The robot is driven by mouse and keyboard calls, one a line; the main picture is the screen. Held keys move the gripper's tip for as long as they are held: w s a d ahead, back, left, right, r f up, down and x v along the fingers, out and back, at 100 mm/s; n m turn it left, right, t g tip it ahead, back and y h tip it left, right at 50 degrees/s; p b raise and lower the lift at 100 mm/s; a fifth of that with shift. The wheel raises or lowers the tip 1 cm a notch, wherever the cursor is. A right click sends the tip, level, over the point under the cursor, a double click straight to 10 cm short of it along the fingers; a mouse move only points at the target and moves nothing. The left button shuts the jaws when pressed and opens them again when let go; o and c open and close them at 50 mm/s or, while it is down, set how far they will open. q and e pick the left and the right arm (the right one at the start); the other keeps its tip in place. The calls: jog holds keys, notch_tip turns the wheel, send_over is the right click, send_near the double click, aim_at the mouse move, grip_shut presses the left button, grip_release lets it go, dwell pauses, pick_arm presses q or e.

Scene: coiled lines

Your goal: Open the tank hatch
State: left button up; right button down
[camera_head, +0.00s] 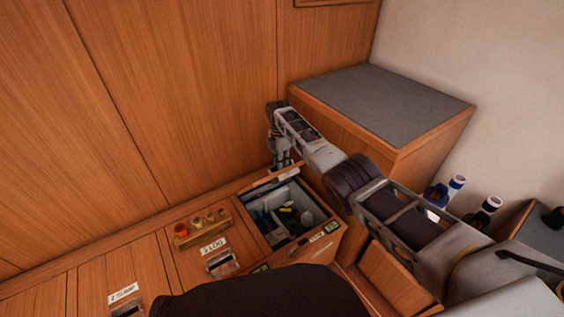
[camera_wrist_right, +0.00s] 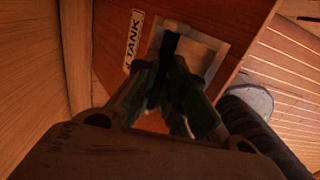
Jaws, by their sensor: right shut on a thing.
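The tank hatch (camera_wrist_right: 107,60) is a wooden panel with a white label reading TANK (camera_wrist_right: 133,40) and a metal plate (camera_wrist_right: 207,52). My right gripper (camera_wrist_right: 172,85) is shut on a dark handle (camera_wrist_right: 170,42) at that plate. In the head view, my right gripper (camera_head: 281,157) points down at the far side of an uncovered square opening (camera_head: 250,216). The hatch there looks raised, seen nearly edge-on (camera_head: 287,176) and partly hidden by my arm. Inside the opening are blue, black and yellow items. My left gripper is not in view.
Floor hatches labelled 3 LOG (camera_head: 213,245) and 1 SUMP (camera_head: 123,292) lie to the left. A small wooden rack (camera_head: 203,232) of jars stands beside the opening. A grey-topped wooden box (camera_head: 380,97) stands behind my arm. Bottles (camera_head: 457,183) stand at right.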

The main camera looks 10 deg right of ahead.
jog(key=shift+s+a+f, duration=0.15)
jog(key=shift+a+f, duration=0.15)
jog(key=shift+f, duration=0.4)
jog(key=c, duration=1.7)
grip_release()
jog(key=shift+f, duration=0.1)
jog(key=shift+o, duration=1.2)
jog(key=shift+w+a+f, duration=0.1)
jog(key=shift+w+f, duration=0.1)
jog(key=shift+w, duration=0.15)
jog(key=shift+r, duration=0.25)
